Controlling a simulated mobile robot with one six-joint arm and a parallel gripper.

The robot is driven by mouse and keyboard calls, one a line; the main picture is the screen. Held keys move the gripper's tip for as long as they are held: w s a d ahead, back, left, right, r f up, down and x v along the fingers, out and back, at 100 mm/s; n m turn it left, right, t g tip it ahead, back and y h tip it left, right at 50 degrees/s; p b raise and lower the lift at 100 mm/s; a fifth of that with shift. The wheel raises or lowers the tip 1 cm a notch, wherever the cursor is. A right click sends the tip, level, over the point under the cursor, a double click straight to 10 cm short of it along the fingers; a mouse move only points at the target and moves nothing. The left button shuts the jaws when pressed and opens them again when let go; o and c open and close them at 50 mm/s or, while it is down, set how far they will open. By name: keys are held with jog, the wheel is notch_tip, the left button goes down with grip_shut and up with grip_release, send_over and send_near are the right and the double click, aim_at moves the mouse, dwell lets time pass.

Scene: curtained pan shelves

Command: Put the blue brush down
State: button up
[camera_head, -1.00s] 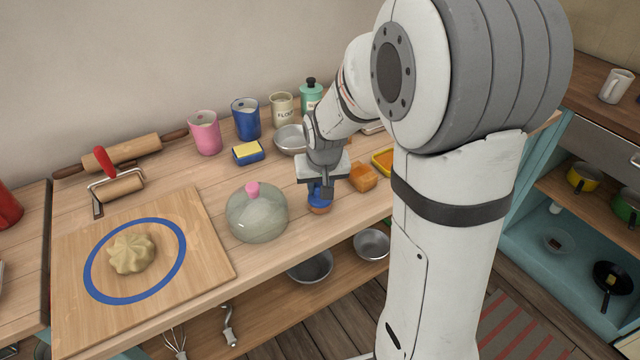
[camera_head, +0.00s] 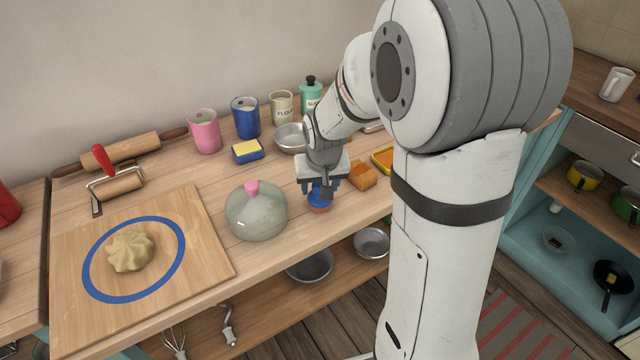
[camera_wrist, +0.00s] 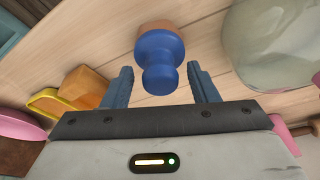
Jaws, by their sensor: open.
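The blue brush (camera_head: 318,198) stands upright on the wooden counter, its blue knob up and its tan-brown base down. It also shows in the wrist view (camera_wrist: 160,52), between and just beyond my fingers. My gripper (camera_head: 319,184) is directly above the brush and open. In the wrist view its two blue-grey fingers (camera_wrist: 162,88) are apart, one on each side of the brush's knob, with visible gaps. My gripper hides part of the brush's top in the head view.
A glass dome with pink knob (camera_head: 257,212) stands close left of the brush. An orange block (camera_head: 362,176) and yellow tray (camera_head: 383,160) are close right. A board (camera_head: 205,262) with pale dough (camera_head: 131,251) lies left. The counter's front edge is near.

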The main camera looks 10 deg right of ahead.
jog(key=v, duration=0.7)
jog(key=shift+r, duration=0.35)
jog(key=shift+s, duration=0.15)
jog(key=shift+c, duration=0.5)
grip_shut()
dwell(0.6)
jog(key=p+v, duration=0.7)
jog(key=v, duration=0.5)
dwell(0.8)
